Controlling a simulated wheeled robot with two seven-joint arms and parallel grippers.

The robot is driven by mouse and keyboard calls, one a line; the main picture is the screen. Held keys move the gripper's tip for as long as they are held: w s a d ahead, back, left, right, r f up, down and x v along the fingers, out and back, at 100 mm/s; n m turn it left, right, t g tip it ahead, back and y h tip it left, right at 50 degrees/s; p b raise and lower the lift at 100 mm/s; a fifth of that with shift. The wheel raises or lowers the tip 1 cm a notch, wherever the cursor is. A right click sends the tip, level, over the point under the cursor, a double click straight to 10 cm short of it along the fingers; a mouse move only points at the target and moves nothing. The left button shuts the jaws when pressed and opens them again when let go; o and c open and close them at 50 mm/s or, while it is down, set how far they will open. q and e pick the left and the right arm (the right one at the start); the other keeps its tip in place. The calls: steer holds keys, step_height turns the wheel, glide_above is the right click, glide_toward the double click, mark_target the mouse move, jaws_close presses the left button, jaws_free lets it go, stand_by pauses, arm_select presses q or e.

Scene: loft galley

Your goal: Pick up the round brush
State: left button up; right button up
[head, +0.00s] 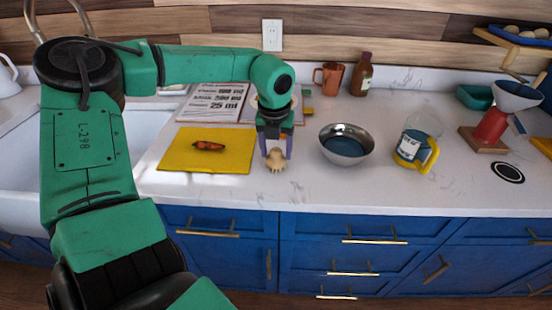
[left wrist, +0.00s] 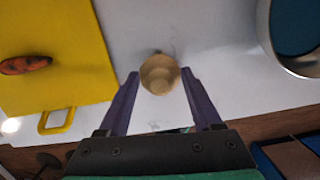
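The round brush (head: 275,160) is a small tan, knobbly thing on the white counter near its front edge. In the left wrist view the brush (left wrist: 160,75) appears as a pale round shape between the fingertips. My left gripper (head: 276,152) points down over the brush, with its purple fingers apart. In the left wrist view the gripper (left wrist: 160,80) shows a gap between each finger and the brush. The brush's lower part is hard to make out. My right gripper is not in view.
A yellow cutting board (head: 180,160) with a carrot-like item (head: 208,146) lies to the left. A metal bowl (head: 346,158) stands to the right, then a yellow-handled jug (head: 412,158). Papers (head: 213,103) lie behind. Bare counter lies between brush and bowl.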

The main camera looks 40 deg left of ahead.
mark_target(276, 149)
arm_select(q)
jaws_close()
step_height(276, 149, up, 9)
steer(key=shift+a+r+b, duration=0.1)
steer(key=shift+b, duration=0.7)
step_height(276, 149, up, 11)
